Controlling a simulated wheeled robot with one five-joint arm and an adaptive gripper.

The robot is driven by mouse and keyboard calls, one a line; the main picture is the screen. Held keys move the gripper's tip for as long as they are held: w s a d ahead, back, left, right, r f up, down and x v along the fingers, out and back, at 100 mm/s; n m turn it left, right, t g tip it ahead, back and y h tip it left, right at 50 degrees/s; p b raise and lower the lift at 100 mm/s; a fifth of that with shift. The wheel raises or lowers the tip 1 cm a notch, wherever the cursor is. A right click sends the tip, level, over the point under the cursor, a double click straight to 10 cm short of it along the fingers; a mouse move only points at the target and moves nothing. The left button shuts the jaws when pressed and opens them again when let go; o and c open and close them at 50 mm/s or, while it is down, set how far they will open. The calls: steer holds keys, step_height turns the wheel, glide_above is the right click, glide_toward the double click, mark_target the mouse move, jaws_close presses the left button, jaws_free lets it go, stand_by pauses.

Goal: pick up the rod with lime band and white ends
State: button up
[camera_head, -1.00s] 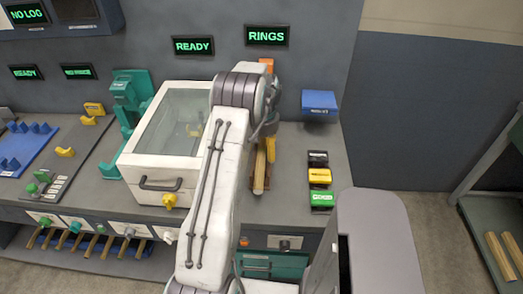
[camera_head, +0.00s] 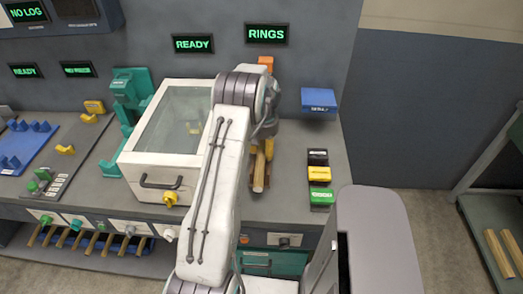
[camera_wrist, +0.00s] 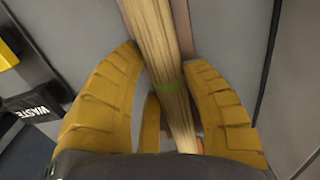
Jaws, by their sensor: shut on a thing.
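A pale wooden rod (camera_wrist: 158,45) with a thin lime-green band (camera_wrist: 169,87) runs between the yellow fingers of my gripper (camera_wrist: 172,112) in the wrist view. My gripper is shut on this rod. The rod's lower end looks whitish, and its far end lies outside the wrist view. In the head view the rod (camera_head: 259,174) stands out in front of my gripper (camera_head: 264,150) on the grey bench, just right of the white glass-lidded box. My arm hides part of this spot, and the band cannot be made out there.
The white box (camera_head: 150,190) with a dark handle stands close on the left. Wooden rods lie on a green rack (camera_head: 497,255) at far right.

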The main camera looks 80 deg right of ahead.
steer(key=c, duration=0.5)
steer(key=shift+o, duration=0.2)
